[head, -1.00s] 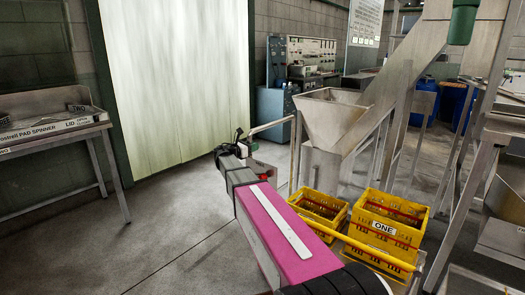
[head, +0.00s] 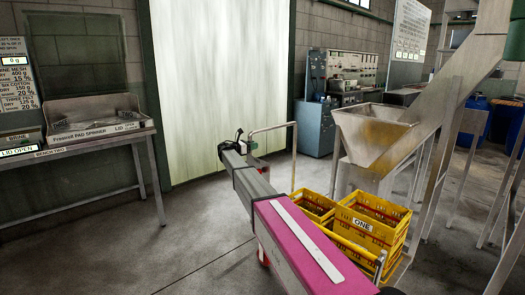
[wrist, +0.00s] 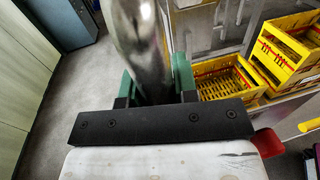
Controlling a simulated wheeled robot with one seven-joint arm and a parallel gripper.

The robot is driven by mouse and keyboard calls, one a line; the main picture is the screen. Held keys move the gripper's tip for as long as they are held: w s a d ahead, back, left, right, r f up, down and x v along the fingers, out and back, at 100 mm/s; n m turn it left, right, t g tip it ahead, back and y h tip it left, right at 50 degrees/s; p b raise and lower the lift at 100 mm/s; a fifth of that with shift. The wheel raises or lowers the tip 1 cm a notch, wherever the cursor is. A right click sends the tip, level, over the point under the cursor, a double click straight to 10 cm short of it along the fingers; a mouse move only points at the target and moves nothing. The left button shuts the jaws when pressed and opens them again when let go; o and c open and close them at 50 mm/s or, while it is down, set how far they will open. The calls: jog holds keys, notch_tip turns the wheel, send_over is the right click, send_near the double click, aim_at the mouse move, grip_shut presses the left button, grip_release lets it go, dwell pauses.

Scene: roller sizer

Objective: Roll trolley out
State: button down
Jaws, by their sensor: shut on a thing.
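The trolley's bare metal handle (head: 273,128) rises as a tall loop left of the hopper in the head view. Yellow crates (head: 372,224), one labelled ONE, appear to sit on the trolley behind my arm. The trolley's deck and wheels are mostly hidden. My gripper (head: 240,147) is at the near left end of the handle. In the wrist view my gripper (wrist: 157,88) has its green fingers on both sides of the shiny handle tube (wrist: 140,40), shut on it. Yellow crates (wrist: 218,80) stand to the right of it.
A metal hopper (head: 372,135) on legs stands behind and right of the crates. A yellow bar (head: 345,245) runs before the crates. A pad spinner bench (head: 100,140) stands at left, a blue-grey cabinet (head: 315,127) at the back. The grey floor (head: 195,235) between is clear.

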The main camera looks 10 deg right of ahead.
jog(key=w+a, duration=0.8)
jog(key=w, duration=0.5)
jog(key=shift+a, duration=0.3)
jog(key=c, duration=0.9)
grip_release()
jog(key=v, duration=1)
jog(key=shift+s+a, duration=0.15)
jog(key=shift+a, duration=0.15)
